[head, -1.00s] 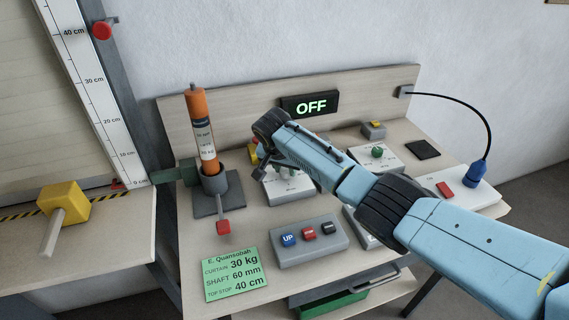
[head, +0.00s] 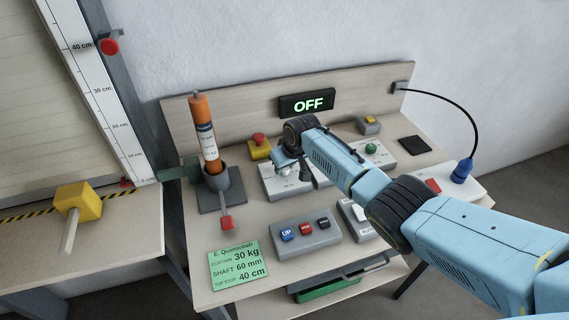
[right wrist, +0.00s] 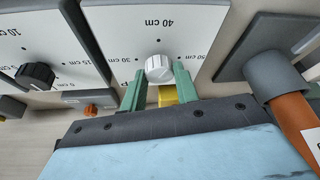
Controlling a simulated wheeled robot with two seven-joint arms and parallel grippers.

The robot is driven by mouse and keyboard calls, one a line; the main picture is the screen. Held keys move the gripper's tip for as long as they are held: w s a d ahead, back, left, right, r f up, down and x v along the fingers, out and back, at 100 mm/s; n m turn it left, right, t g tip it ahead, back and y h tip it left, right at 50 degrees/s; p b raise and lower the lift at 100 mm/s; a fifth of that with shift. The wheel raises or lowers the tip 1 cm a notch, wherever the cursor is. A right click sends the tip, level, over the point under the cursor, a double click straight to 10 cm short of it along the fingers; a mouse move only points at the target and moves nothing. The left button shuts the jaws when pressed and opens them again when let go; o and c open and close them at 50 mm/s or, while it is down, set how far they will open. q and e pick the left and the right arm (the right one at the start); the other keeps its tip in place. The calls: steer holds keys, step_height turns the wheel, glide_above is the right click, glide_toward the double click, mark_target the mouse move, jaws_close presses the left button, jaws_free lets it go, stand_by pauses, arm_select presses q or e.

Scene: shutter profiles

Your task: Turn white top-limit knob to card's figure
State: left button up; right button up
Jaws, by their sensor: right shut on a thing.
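The white knob (right wrist: 158,68) sits on a light dial panel (right wrist: 110,22) marked 30, 40 and 50 cm, which appears upside down in the right wrist view. My right gripper (right wrist: 160,84) has its green fingers on either side of the knob, shut on it. In the head view the gripper (head: 284,164) is over the panel (head: 270,184), largely hiding the knob. The knob's pointer direction cannot be made out. The green card (head: 238,264) at the front reads curtain 30 kg, shaft 60 mm, top stop 40 cm. My left gripper is out of view.
An orange tube (head: 205,135) stands in a grey holder left of the panel. A yellow box with a red button (head: 259,147) is behind it. A button box (head: 305,234) lies in front. A display (head: 308,104) reads OFF. A black knob (right wrist: 36,75) is on the neighbouring panel.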

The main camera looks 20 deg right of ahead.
steer(key=n+y+b, duration=0.1)
steer(key=n, duration=0.1)
steer(key=shift+f+n, duration=0.15)
steer(key=shift+n, duration=0.25)
steer(key=shift+d+n+g+y+b, duration=0.15)
steer(key=shift+n+g+y+b, duration=0.4)
steer(key=shift+n+b, duration=0.75)
steer(key=shift+n, duration=0.4)
steer(key=o, duration=1)
steer(key=shift+c, duration=0.2)
steer(key=shift+r, duration=0.2)
steer(key=p+v, duration=0.2)
steer(key=v, duration=1.1)
steer(key=shift+w+r, duration=0.1)
